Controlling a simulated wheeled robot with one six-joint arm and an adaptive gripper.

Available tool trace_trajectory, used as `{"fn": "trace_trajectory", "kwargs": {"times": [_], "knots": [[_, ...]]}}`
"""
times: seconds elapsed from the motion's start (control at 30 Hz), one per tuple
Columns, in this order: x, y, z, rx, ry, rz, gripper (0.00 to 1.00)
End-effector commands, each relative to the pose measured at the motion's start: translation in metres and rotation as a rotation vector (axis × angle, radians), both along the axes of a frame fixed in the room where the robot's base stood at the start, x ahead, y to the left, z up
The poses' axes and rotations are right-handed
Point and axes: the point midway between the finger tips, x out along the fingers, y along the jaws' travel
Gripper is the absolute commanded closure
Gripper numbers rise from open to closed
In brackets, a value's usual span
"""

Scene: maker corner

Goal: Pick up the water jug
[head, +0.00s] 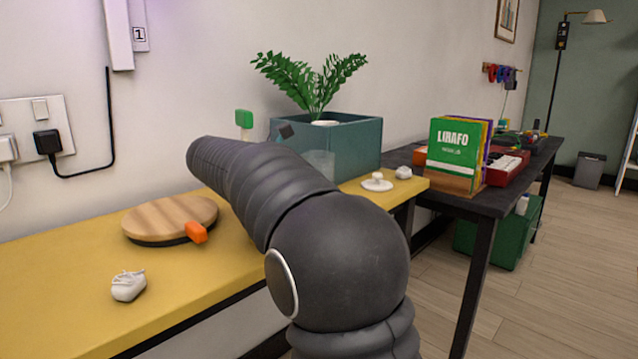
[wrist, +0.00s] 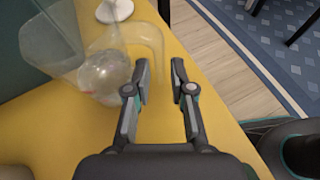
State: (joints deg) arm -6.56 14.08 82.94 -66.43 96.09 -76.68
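The water jug (wrist: 60,45) is clear plastic and stands on the yellow table (wrist: 190,50), at the upper left of the wrist view. Its see-through handle (wrist: 157,45) points right, just ahead of my fingers and nearer the left one. In the head view only part of the jug (head: 321,163) shows behind my arm, in front of the teal planter. My gripper (wrist: 159,78) is open, with nothing seen held between its fingers. My arm hides the gripper in the head view. I cannot tell whether the left finger touches the handle.
The teal planter (head: 350,148) stands behind the jug. A white round-based item (head: 377,184) is to its right. A wooden round board (head: 170,217), an orange item (head: 196,232) and a small white shoe-like item (head: 128,286) lie left. The table's edge is close right of my gripper.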

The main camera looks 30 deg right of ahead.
Motion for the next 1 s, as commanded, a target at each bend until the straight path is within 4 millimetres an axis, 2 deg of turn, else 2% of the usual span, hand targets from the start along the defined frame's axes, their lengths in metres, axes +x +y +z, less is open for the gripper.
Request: {"fn": "trace_trajectory", "kwargs": {"times": [0.13, 0.4, 0.5, 1.0], "knots": [[-0.002, -0.019, -0.008, 0.0, 0.0, -0.002, 0.77], [-0.001, -0.022, -0.009, 0.001, -0.001, 0.001, 0.77], [-0.001, -0.022, -0.009, 0.001, 0.0, 0.001, 1.0], [-0.002, -0.022, -0.008, 0.0, -0.002, 0.0, 1.0]]}}
